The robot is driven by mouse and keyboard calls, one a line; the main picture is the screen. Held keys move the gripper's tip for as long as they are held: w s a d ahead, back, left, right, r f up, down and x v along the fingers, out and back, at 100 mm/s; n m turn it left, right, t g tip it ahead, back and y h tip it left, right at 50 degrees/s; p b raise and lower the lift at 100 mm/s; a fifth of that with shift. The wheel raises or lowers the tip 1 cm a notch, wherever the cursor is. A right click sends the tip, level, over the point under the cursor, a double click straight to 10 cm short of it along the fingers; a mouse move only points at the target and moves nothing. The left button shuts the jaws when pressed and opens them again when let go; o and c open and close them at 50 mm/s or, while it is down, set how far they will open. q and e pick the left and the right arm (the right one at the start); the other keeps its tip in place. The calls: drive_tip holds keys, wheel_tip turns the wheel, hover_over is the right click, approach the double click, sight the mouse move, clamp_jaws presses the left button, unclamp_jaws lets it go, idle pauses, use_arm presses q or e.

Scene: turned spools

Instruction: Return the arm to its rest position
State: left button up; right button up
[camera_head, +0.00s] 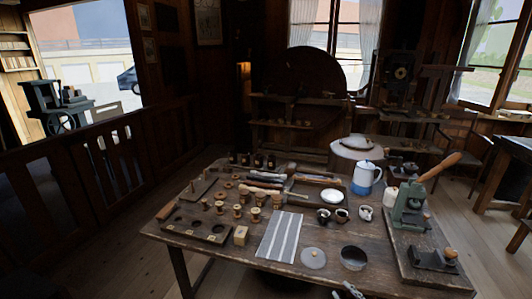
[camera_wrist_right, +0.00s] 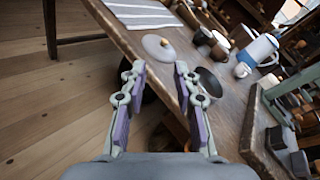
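My right gripper (camera_head: 348,290) shows at the bottom edge of the head view, by the table's front edge. In the right wrist view the gripper (camera_wrist_right: 158,80) has its two fingers spread apart, with nothing held between them. Several turned wooden spools (camera_head: 237,211) stand on the left part of the table, behind a dark board with round hollows (camera_head: 195,226). My left gripper is in neither view.
In the wrist view, open floor (camera_wrist_right: 50,110) lies left of the table edge.

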drive_tip(key=s+d+f+n+g+h, duration=0.15)
drive_tip(key=s+f+n, duration=0.3)
drive_tip(key=f, duration=0.55)
drive_tip(key=s+d+f+n+g+h, duration=0.1)
drive_tip(key=s+d+f+n+g, duration=0.3)
drive_tip(key=f, duration=0.6)
drive_tip(key=s+d+f+n+g+h, duration=0.15)
drive_tip(key=s+f+n, duration=0.35)
drive_tip(key=f, duration=0.5)
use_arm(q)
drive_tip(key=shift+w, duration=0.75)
use_arm(e)
drive_tip(key=s+a+f+n+g, duration=0.1)
drive_tip(key=s+f+n, duration=0.3)
drive_tip(key=s, duration=0.5)
drive_tip(key=s+f+n+g+h, duration=0.1)
drive_tip(key=s+f+n+g, duration=0.2)
drive_tip(key=s, duration=0.6)
drive_tip(key=s+a+f+n+g, duration=0.1)
drive_tip(key=s+f+n+g, duration=0.1)
drive_tip(key=s+f+n, duration=0.4)
drive_tip(key=s, duration=0.3)
drive_tip(key=shift+s+a+h, duration=0.25)
drive_tip(key=shift+a+h, duration=0.05)
drive_tip(key=shift+h, duration=0.1)
